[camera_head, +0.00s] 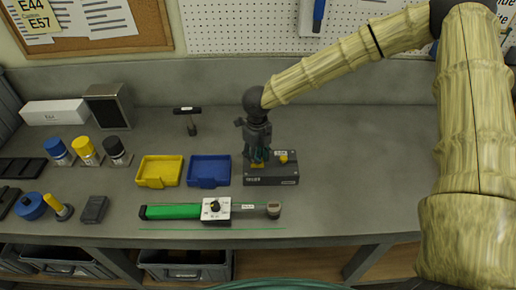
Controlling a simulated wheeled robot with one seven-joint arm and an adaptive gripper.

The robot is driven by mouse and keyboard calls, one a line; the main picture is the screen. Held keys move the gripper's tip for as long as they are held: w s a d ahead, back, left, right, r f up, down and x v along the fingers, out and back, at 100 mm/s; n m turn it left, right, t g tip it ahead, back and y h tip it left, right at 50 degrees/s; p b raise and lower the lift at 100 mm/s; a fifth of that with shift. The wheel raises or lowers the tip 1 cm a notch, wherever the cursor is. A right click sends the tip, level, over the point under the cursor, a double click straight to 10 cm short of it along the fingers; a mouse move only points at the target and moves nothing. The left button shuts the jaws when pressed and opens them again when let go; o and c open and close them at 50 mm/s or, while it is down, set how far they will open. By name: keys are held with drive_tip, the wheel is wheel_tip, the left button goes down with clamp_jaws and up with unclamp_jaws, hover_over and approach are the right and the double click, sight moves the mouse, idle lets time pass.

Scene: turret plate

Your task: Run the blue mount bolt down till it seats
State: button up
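My gripper (258,160) points down over the left part of a dark grey block (272,181), which looks like the turret plate, on the bench. Its fingers are small and dark here, and I cannot tell whether they are open or shut on something. A small yellow part (257,165) shows at the fingertips, low over the block. A yellow knob-like piece (283,157) with a pale label sits on the block's right part. I cannot make out a blue bolt on the block; the gripper covers its left part.
A yellow tray (159,184) and a blue tray (208,184) stand left of the block. A green-handled wrench (172,212) with a dial lies in front. Capped bottles (88,151) are at left. The bench right of the block is clear.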

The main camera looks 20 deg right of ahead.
drive_tip(key=n+p, duration=0.3)
drive_tip(key=shift+r, duration=0.2)
drive_tip(key=shift+f+n, duration=0.3)
drive_tip(key=shift+n, duration=0.3)
drive_tip(key=n, duration=0.7)
drive_tip(key=shift+n, duration=0.3)
drive_tip(key=n, duration=0.4)
drive_tip(key=shift+n, duration=0.4)
